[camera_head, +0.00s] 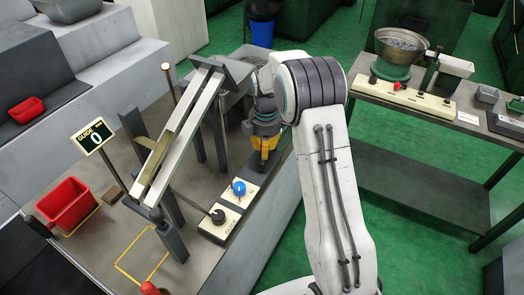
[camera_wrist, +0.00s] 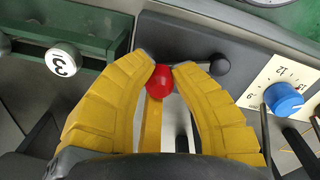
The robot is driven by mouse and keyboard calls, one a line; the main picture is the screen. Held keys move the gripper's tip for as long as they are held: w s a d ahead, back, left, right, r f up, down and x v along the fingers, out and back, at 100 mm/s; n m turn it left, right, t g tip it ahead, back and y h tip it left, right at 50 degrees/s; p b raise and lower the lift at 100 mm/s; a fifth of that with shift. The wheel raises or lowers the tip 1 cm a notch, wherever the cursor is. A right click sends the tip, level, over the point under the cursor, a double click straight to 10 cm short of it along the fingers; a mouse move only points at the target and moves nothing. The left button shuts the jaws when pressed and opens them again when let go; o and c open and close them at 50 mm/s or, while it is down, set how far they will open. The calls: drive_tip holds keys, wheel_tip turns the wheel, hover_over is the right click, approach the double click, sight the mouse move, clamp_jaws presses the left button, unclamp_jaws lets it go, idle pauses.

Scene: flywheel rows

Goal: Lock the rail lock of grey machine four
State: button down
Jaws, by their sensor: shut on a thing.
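My gripper (camera_head: 265,160) is over the dark panel at the right side of the grey machine, left of my arm in the head view. In the wrist view its yellow fingers (camera_wrist: 164,68) are closed around a red ball knob (camera_wrist: 160,82). A black lever with a round end (camera_wrist: 219,64) lies just right of the fingertips. Whether the red knob and the black lever are one part is not clear, and the shaft under the knob is hidden by the fingers. I see no number four on the machine.
A blue dial knob (camera_head: 239,187) on a cream plate sits beside my gripper, with a black-knobbed lever (camera_head: 218,216) nearer. A bench (camera_head: 430,112) stands right across green floor.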

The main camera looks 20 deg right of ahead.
drive_tip(key=shift+f, duration=0.1)
drive_tip(key=c, duration=1.1)
unclamp_jaws()
drive_tip(key=shift+o, duration=0.3)
drive_tip(key=shift+a, duration=0.15)
